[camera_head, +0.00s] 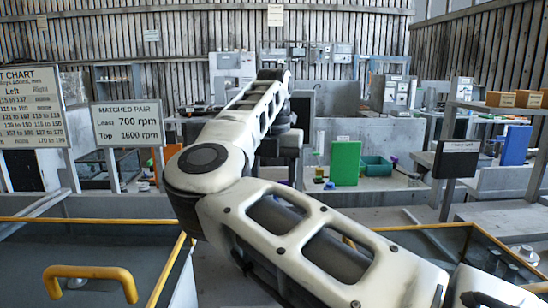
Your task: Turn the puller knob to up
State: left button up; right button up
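I cannot make out a puller knob in the head view; it may be hidden or too small to tell. One of my white arms (300,225) comes in from the lower right, bends at a dark round joint (203,158) near the middle, and reaches away to the back. Its far end hides part of the scene behind it. No gripper fingers show on it. My other arm and its gripper are not in view.
A yellow handle (90,273) is on a dark-topped unit at lower left. A yellow-edged case (470,225) is at right. A green panel (345,163) and teal bin (375,166) stand behind the arm. Grey machines (232,72) line the back. Signs (128,123) stand at left.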

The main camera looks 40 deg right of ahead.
pick_arm(q)
jog(key=r+p, duration=0.1)
jog(key=p, duration=0.2)
jog(key=shift+s+a+r, duration=0.1)
jog(key=shift+a+r, duration=0.1)
pick_arm(e)
notch_tip(320, 180, up, 16)
jog(key=shift+f, duration=0.15)
